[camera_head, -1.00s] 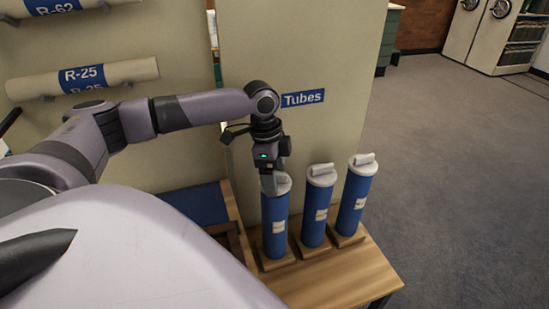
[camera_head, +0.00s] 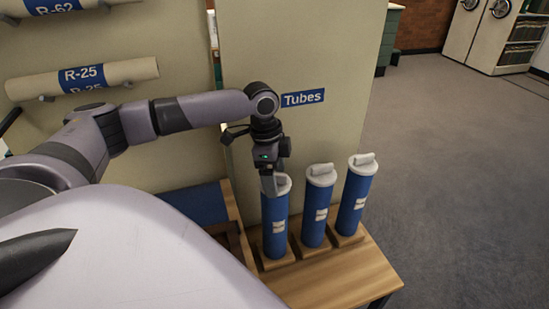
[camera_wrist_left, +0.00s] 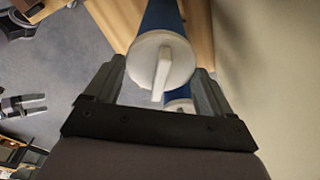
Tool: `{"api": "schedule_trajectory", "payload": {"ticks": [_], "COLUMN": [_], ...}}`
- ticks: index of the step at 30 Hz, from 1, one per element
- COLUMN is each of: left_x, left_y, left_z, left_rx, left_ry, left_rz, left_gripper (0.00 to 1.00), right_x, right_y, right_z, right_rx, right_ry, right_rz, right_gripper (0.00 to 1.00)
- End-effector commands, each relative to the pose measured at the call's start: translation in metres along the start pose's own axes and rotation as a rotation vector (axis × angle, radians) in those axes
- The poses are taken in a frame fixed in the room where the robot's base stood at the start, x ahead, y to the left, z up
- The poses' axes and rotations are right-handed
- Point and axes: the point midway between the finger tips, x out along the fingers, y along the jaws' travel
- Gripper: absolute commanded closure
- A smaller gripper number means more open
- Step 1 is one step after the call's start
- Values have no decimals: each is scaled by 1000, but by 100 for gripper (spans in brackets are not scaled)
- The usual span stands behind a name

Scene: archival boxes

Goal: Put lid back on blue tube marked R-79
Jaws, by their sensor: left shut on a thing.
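Three blue tubes with white lids stand upright in a row: a left tube (camera_head: 275,222), a middle tube (camera_head: 314,218) and a right tube (camera_head: 354,205). Their labels are too small to read, so I cannot tell which is R-79. My left gripper (camera_head: 269,185) is at the top of the left tube, shut on its white lid (camera_head: 284,184). In the left wrist view the round lid (camera_wrist_left: 150,70) with its raised bar lies between the fingers of the left gripper (camera_wrist_left: 160,78). The lid appears to sit on the tube's end; any small gap is hidden.
The tubes stand on wooden bases on a wooden table (camera_head: 345,278). A beige panel with a "Tubes" sign (camera_head: 303,98) rises close behind them. Rolls marked R-25 (camera_head: 85,77) and R-62 hang at the left. The floor (camera_head: 460,180) at the right is open.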

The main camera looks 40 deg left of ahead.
Motion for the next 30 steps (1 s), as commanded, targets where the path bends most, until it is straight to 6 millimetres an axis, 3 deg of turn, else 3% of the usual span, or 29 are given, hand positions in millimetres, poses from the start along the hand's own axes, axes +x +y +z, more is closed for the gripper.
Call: {"api": "schedule_trajectory", "payload": {"ticks": [10,11,12,23,30], "left_x": [0,0,0,0,-13], "left_y": [0,0,0,0,0], "left_z": [0,0,0,0,-2], "left_rx": [0,0,0,0,0], "left_ry": [0,0,0,0,1], "left_rz": [0,0,0,0,0], "left_gripper": [45,7,0,0,0], "right_x": [0,0,0,0,0], "right_y": [0,0,0,0,0], "right_z": [0,0,0,0,0], "right_rx": [0,0,0,0,1], "right_ry": [0,0,0,0,0], "right_rz": [0,0,0,0,0], "right_gripper": [0,0,0,0,0]}}
